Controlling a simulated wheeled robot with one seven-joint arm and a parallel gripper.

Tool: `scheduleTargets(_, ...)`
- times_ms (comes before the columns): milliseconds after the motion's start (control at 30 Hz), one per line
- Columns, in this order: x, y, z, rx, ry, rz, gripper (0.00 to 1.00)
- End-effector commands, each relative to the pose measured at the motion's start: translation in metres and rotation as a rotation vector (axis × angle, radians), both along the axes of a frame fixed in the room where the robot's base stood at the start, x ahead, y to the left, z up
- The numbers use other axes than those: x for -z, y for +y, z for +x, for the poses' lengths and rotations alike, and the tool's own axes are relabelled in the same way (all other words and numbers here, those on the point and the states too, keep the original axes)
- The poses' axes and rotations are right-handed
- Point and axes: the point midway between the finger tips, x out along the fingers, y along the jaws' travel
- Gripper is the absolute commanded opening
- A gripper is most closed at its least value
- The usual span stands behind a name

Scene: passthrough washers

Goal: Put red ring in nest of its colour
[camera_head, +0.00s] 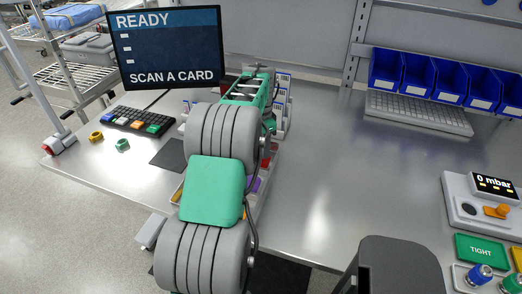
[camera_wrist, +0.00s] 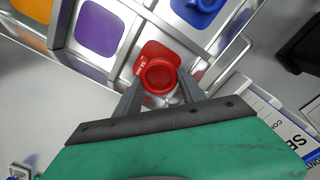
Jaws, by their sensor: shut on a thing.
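The red ring (camera_wrist: 159,75) is between the two fingers of my gripper (camera_wrist: 160,92) in the wrist view. My gripper is shut on it. A flat red patch with small white marks shows just behind the ring; I cannot tell whether it is part of the ring or the floor of a nest. The ring is over a metal tray (camera_wrist: 122,12) of coloured nests, and its height above the tray is unclear. A purple nest (camera_wrist: 100,29) and an orange nest (camera_wrist: 33,9) lie to the left. In the head view my arm hides the ring and most of the tray.
A blue ring (camera_wrist: 202,4) is at the top of the wrist view. A yellow ring (camera_head: 96,136) and a green ring (camera_head: 122,145) lie on the table at left, near a keypad (camera_head: 137,121). A white printed card or holder (camera_wrist: 262,112) is right of my gripper. The table's middle right is clear.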

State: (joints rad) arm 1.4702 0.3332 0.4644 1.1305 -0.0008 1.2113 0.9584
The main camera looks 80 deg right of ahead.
Motion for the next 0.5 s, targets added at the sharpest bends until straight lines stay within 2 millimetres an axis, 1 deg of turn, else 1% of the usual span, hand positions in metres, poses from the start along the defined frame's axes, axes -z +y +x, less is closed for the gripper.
scheduleTargets(100,0.021,0.002,0.0,0.0,0.001,0.006,0.02)
scheduleTargets(167,0.028,0.002,0.0,0.0,0.0,0.004,0.02)
scheduleTargets(367,0.029,0.001,0.0,0.0,0.001,0.002,0.02)
scheduleTargets(500,0.034,0.002,0.0,0.0,0.001,0.002,0.02)
